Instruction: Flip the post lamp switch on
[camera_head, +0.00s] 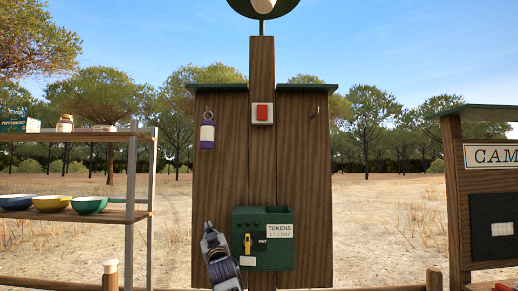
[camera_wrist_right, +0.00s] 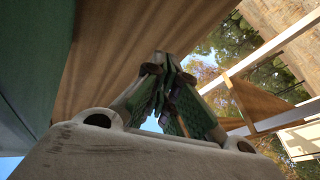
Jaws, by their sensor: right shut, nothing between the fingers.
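The post lamp switch (camera_head: 262,113) is a red rocker on a white plate, high on the wooden post (camera_head: 262,65). The lamp (camera_head: 264,6) hangs at the top of the post, partly cut off by the frame edge. My right gripper (camera_head: 209,229) is low in front of the board, left of the green token box and well below the switch. Its fingers point up. In the right wrist view the fingers (camera_wrist_right: 164,62) are closed together with nothing between them. My left gripper is not in view.
The green token box (camera_head: 278,222) with a yellow part is mounted just right of my right gripper. A purple and white tag (camera_head: 207,132) hangs on the board's upper left. Shelves with bowls (camera_head: 89,205) stand at left, a sign board (camera_head: 490,155) at right.

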